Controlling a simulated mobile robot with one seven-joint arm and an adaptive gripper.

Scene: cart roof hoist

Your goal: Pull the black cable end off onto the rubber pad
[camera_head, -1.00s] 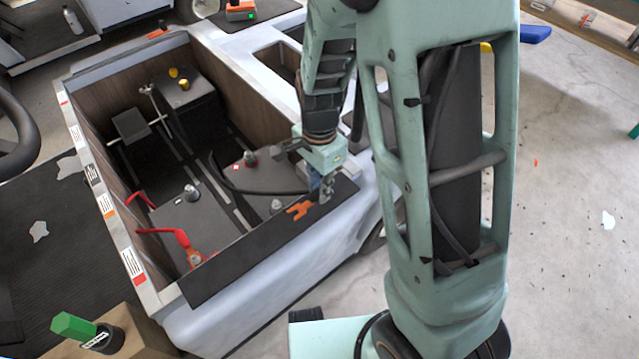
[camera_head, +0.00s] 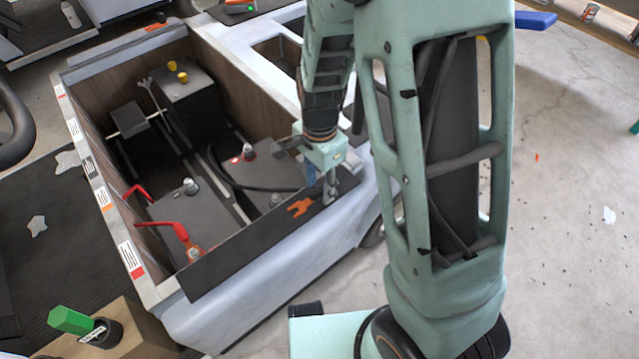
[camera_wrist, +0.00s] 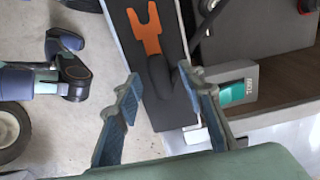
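The black rubber pad (camera_head: 235,261) lies along the near edge of the open cart bay. My gripper (camera_head: 322,190) is over its right end. In the wrist view my gripper (camera_wrist: 160,79) has its two fingers apart.
An orange fork-shaped piece (camera_head: 301,207) lies on the pad, left of my gripper. Red-handled parts (camera_head: 182,236) and grey blocks with posts (camera_head: 191,187) stand in the bay. The bay walls (camera_head: 128,262) rise around it.

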